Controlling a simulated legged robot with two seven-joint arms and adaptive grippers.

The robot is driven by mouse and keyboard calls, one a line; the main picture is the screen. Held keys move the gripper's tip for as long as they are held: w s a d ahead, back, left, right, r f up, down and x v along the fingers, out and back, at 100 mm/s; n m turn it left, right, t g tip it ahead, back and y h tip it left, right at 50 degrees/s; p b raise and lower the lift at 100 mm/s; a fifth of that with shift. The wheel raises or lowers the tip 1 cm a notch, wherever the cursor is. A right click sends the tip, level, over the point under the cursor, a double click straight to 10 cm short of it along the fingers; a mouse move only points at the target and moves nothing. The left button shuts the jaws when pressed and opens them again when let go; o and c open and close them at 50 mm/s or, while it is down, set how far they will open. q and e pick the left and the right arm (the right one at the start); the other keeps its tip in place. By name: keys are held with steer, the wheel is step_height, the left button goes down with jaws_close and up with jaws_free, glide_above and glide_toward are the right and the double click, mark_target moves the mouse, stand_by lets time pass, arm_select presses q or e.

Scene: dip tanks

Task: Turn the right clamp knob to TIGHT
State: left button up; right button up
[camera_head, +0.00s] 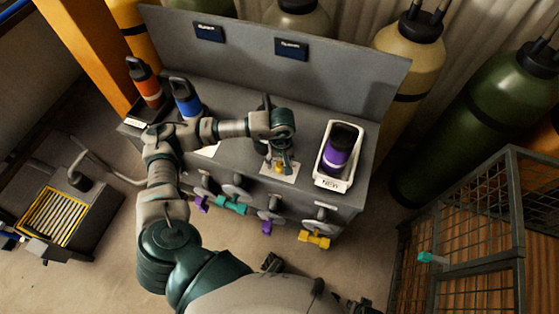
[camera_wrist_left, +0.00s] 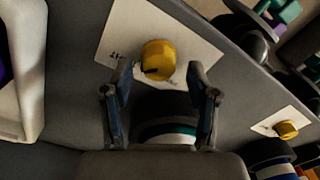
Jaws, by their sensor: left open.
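The right clamp knob is a yellow round knob with a dark mark, on a white label plate (camera_head: 292,172) on the bench top. In the left wrist view the knob (camera_wrist_left: 158,59) sits between and just past the fingertips, with its dark mark toward the lower left. The plate's lettering is too small to read. My left gripper (camera_head: 281,164) is over the plate, and its fingers (camera_wrist_left: 161,75) are open, one to each side of the knob with visible gaps. A second yellow knob (camera_wrist_left: 286,130) shows on another plate. My right gripper is not seen.
A white tray (camera_head: 326,184) holding a purple-black bottle (camera_head: 338,150) stands just right of the gripper. Orange (camera_head: 146,84) and blue (camera_head: 184,101) bottles stand at the bench's left. Coloured valve handles (camera_head: 314,239) stick out in front.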

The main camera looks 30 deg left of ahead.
mark_target(281, 162)
arm_select(q)
step_height(281, 162, up, 11)
steer(key=shift+w, duration=0.2)
steer(key=shift+r, duration=0.1)
stand_by(0.5)
